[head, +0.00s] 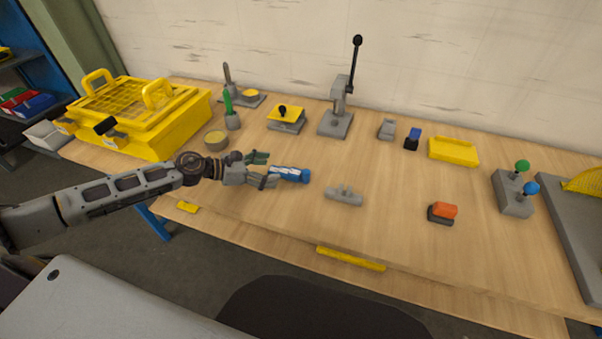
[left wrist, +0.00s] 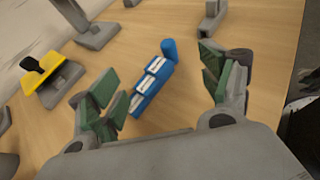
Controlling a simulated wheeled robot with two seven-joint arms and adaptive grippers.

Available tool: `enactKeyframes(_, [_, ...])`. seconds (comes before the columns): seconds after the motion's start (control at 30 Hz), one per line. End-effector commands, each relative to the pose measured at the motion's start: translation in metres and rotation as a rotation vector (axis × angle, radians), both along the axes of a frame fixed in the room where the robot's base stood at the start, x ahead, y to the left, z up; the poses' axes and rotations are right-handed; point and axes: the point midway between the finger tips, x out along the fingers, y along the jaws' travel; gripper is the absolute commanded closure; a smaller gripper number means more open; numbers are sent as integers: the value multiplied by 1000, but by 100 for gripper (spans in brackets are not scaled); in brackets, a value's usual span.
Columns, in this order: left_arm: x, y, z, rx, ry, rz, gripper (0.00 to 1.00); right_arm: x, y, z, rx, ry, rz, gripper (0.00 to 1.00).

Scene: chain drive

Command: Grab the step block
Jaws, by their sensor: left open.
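The step block (head: 288,174) is blue with white stepped faces and a round blue end. It lies on the wooden table, just off the fingertips of my left gripper (head: 264,170). In the left wrist view the step block (left wrist: 151,88) lies between the lines of the two spread green-padded fingers (left wrist: 160,72), with its round end pointing away. My left gripper is open and empty, and I see no contact with the block. My right gripper is in neither view.
A round tin (head: 216,141) and a yellow-topped fixture (head: 286,118) stand behind the gripper. A lever press (head: 337,122) stands farther back. The table's front middle is mostly clear.

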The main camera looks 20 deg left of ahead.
Motion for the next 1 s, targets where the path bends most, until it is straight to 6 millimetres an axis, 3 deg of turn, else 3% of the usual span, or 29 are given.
enactKeyframes(0.57, [3, -2, -1, 0, -2, 2, 21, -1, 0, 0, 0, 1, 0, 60])
enactKeyframes(1.0, [14, -15, -8, -2, -2, 3, 21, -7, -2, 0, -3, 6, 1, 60])
